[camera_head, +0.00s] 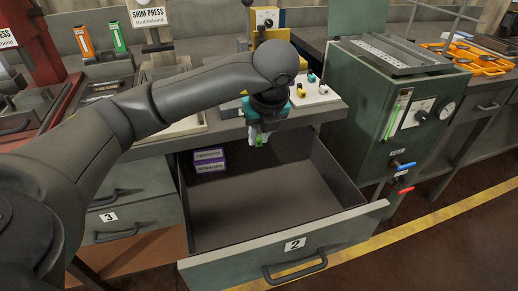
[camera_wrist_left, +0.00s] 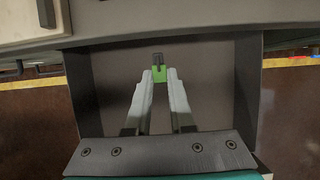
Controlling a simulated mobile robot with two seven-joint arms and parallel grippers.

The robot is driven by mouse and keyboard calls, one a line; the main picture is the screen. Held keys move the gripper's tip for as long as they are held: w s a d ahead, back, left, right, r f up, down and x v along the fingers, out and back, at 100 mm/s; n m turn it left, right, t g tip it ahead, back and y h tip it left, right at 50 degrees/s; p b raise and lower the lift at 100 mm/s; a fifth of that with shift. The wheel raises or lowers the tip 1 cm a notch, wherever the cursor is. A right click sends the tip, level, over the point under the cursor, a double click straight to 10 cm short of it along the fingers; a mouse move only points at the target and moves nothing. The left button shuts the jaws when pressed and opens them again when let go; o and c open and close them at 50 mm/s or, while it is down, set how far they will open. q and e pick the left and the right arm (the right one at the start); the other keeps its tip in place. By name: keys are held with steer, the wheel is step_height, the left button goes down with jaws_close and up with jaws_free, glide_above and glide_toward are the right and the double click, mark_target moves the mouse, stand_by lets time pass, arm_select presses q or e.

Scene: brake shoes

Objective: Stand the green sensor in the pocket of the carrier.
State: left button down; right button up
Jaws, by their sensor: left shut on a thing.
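My left gripper (camera_head: 259,137) hangs over the open drawer 2, in front of the bench edge. It is shut on a small green sensor (camera_head: 259,142) that points down from the fingertips. In the left wrist view the green sensor (camera_wrist_left: 159,75) sits between the two grey fingertips (camera_wrist_left: 159,76), with a dark end beyond them. A white block with coloured knobs or pegs (camera_head: 322,95) stands on the bench just behind and right of the gripper. I cannot tell whether it is the carrier, and no pocket can be made out. My right gripper is not in view.
The open drawer (camera_head: 235,215) holds two purple boxes (camera_head: 209,160) at its back left; the rest is bare. A green cabinet with a gauge (camera_head: 390,110) stands right of it. A shim press sign (camera_head: 149,14) and an orange tray (camera_head: 468,57) are on the benches.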

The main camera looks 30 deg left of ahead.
mark_target(259, 143)
arm_select(q)
steer(key=shift+r+p, duration=0.5)
steer(key=shift+r, duration=1.6)
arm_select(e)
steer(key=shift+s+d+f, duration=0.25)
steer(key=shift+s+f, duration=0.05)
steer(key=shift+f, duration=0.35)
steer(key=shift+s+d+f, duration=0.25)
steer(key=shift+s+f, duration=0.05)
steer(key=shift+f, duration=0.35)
arm_select(q)
steer(key=s+d+r+n+g+h+p, duration=0.1)
steer(key=s+d+n+g+p, duration=0.2)
steer(key=n, duration=1)
steer(key=s+d+r+n+g+h+p, duration=0.2)
steer(key=s+d+n, duration=0.6)
steer(key=n, duration=0.5)
steer(key=g+p, duration=0.1)
steer(key=g, duration=0.1)
steer(key=shift+d+g+h, duration=0.25)
steer(key=shift+g+h, duration=0.05)
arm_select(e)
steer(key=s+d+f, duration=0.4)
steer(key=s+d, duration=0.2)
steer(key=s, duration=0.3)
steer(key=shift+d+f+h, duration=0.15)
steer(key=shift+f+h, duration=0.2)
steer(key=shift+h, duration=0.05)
